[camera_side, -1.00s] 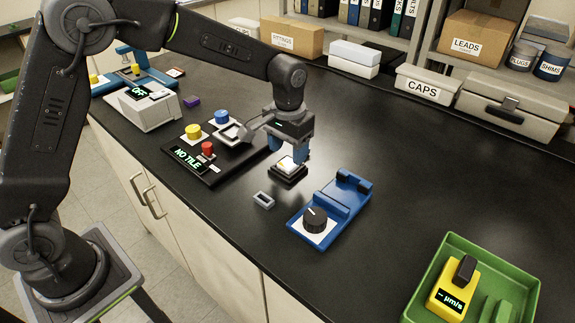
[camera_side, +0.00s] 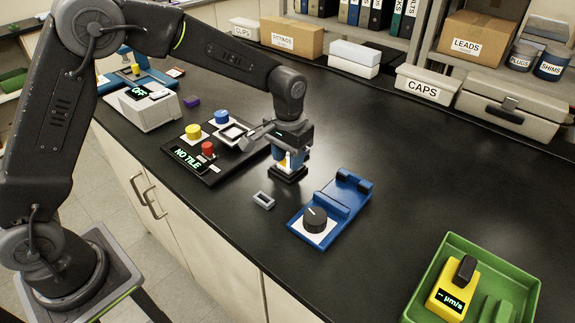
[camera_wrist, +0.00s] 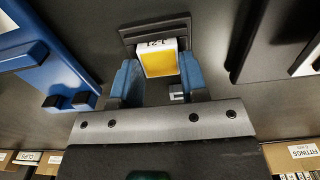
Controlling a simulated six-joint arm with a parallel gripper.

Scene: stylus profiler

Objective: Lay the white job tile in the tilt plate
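The white job tile (camera_wrist: 155,43), with a yellow face toward the wrist camera, is at a small black stand (camera_side: 289,177) on the bench. My gripper (camera_side: 290,163) points down over the stand. Its two blue fingers flank the tile in the wrist view (camera_wrist: 160,78), very close to its sides; whether they press on it is not clear. The fingers partly hide the tile in the side view. The panel's display (camera_side: 188,159) reads "NO TILE".
Yellow (camera_side: 193,131), blue (camera_side: 221,117) and red (camera_side: 208,148) knobs stand on the panel. A blue fixture with a black dial (camera_side: 315,221) is right of the stand. A small grey piece (camera_side: 263,200) lies in front. A green tray (camera_side: 413,307) is at far right.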

